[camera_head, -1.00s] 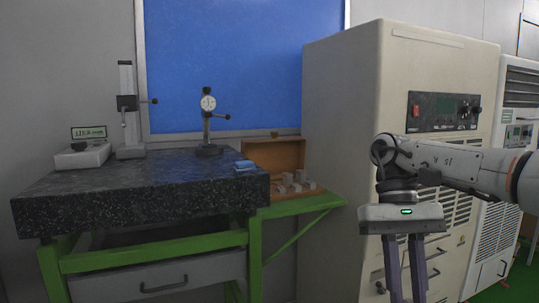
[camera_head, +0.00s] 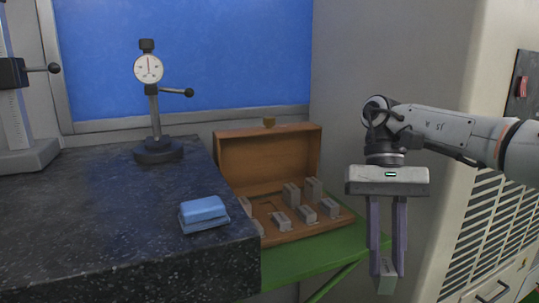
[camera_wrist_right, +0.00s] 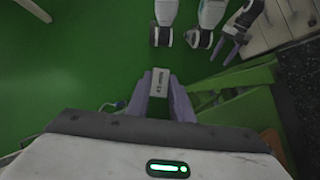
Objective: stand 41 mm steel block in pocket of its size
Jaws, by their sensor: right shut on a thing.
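My right gripper (camera_head: 387,272) hangs fingers-down in the head view, shut on a small grey steel block (camera_head: 386,280). The block sticks out below the fingertips. In the right wrist view the block (camera_wrist_right: 160,82) shows a face with dark marking too small to read. An open wooden case (camera_head: 268,158) stands left of the gripper, with several grey steel blocks (camera_head: 291,193) standing in it. A dark recess (camera_head: 266,206) shows at its left; its size cannot be told. My left gripper (camera_wrist_right: 229,48) shows only in the right wrist view, with its fingers apart and empty.
The case rests on a green shelf (camera_head: 320,252). A beige cabinet (camera_head: 470,235) stands at the right.

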